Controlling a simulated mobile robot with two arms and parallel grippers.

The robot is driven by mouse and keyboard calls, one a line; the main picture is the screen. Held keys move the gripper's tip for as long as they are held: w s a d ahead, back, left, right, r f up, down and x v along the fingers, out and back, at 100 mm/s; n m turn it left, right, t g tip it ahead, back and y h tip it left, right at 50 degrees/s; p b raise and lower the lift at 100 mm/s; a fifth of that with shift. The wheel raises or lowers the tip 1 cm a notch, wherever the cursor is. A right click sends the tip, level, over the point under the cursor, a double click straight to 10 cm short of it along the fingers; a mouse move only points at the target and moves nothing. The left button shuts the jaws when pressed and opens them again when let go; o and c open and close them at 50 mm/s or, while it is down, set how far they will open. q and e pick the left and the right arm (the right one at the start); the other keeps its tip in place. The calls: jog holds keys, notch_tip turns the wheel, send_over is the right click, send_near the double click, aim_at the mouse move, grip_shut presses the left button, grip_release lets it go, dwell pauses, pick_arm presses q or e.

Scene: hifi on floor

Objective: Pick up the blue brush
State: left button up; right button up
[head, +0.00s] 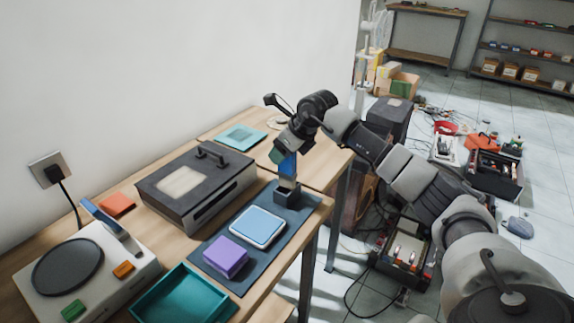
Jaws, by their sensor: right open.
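The blue brush (288,166) appears to stand upright in a small dark holder (287,195) at the far right end of a dark mat. My right gripper (284,153) points down from above at the upper part of the brush. Its jaws are open and very close to the brush; I cannot tell whether they touch it. The gripper and wrist hide the brush's top. My left gripper is not in view.
A blue-white square item (257,226) and a purple block (226,257) lie on the dark mat (213,243). A large grey case (197,180) stands left of the brush. A teal tray (183,297) is in front. Boxes and tools clutter the floor at right.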

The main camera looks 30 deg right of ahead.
grip_shut()
jog(key=shift+r, duration=0.1)
